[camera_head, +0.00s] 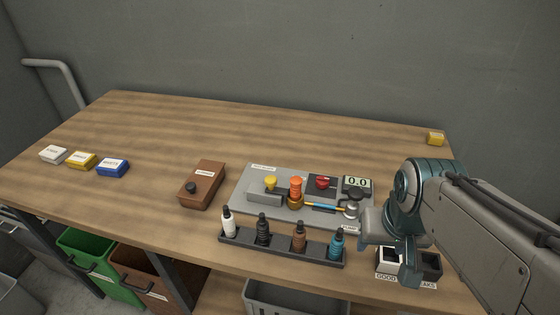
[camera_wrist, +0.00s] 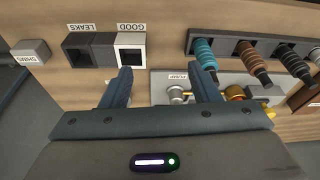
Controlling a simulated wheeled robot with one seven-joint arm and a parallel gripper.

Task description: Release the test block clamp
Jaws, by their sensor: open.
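The test fixture is a light grey plate (camera_head: 245,212) on the bench. It carries a grey block (camera_head: 263,196) with a yellow knob (camera_head: 271,183), and an orange-topped brass fitting (camera_head: 295,190) beside it. A red knob (camera_head: 323,182) sits on a dark base, and a gauge (camera_head: 357,182) reads 0.0. A blue and orange hose (camera_head: 322,208) runs from the brass fitting toward a silver pump fitting (camera_head: 351,210). I cannot tell which part is the clamp. My gripper (camera_head: 388,244) is open and empty, right of the plate. In the wrist view my gripper (camera_wrist: 164,82) shows two spread fingers.
A dark rack (camera_head: 280,246) with several bottles stands in front of the plate. GOOD and LEAKS bins (camera_head: 408,262) lie under my gripper. A brown box (camera_head: 202,185) stands left of the plate. White, yellow and blue boxes (camera_head: 112,168) sit far left.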

